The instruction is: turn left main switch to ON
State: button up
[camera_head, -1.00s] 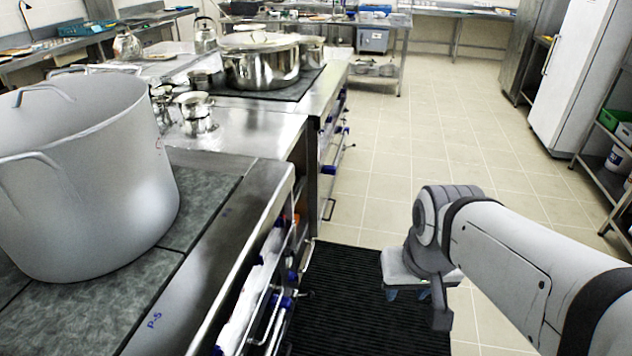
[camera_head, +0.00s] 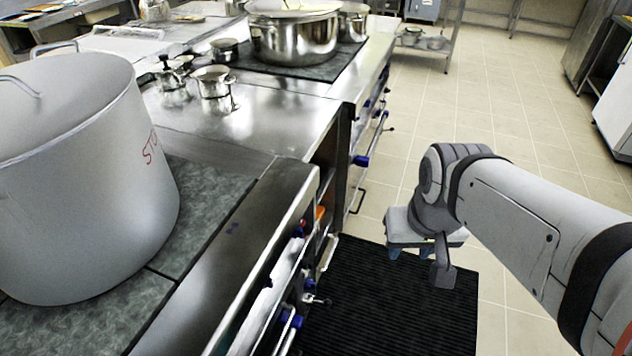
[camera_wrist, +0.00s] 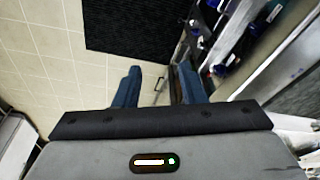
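The front of the stove (camera_head: 262,275) runs along the left, with several blue knobs or handles on it. One blue-ended handle (camera_head: 361,160) sticks out farther along, and a small silver knob (camera_head: 318,299) shows nearer. I cannot tell which of these is the left main switch, and no ON marking is legible. My gripper (camera_head: 408,254) hangs above the floor to the right of the stove front, apart from it. In the wrist view its two blue fingers (camera_wrist: 156,82) are spread with nothing between them. Blue knobs (camera_wrist: 218,68) show beyond them at the upper right.
A large grey pot (camera_head: 85,190) stands on the near stovetop. A steel pot (camera_head: 292,38) and small pans (camera_head: 213,82) stand farther back. A black ribbed mat (camera_head: 390,300) lies on the floor below my gripper. The tiled aisle (camera_head: 450,110) is clear.

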jog(key=shift+o, duration=0.7)
jog(key=shift+f, duration=0.25)
jog(key=shift+o, duration=1)
jog(key=a+f+m+g+y+b, duration=0.1)
jog(key=a+f+m+g+b, duration=0.1)
jog(key=f, duration=0.4)
jog(key=w+a+f+m+g+y+b, duration=0.1)
jog(key=a+f+y+b, duration=0.1)
jog(key=a+f+b, duration=0.2)
jog(key=shift+f+m+g+y+b, duration=0.3)
jog(key=shift+f+m+g+b, duration=0.1)
jog(key=shift+f+b, duration=0.65)
jog(key=m+t+y+b, duration=0.9)
jog(key=m+y+b, duration=0.4)
jog(key=m+b, duration=0.85)
send_near(312, 267)
jog(key=x, duration=0.3)
jog(key=shift+b+x, duration=1.25)
jog(key=shift+x, duration=2.1)
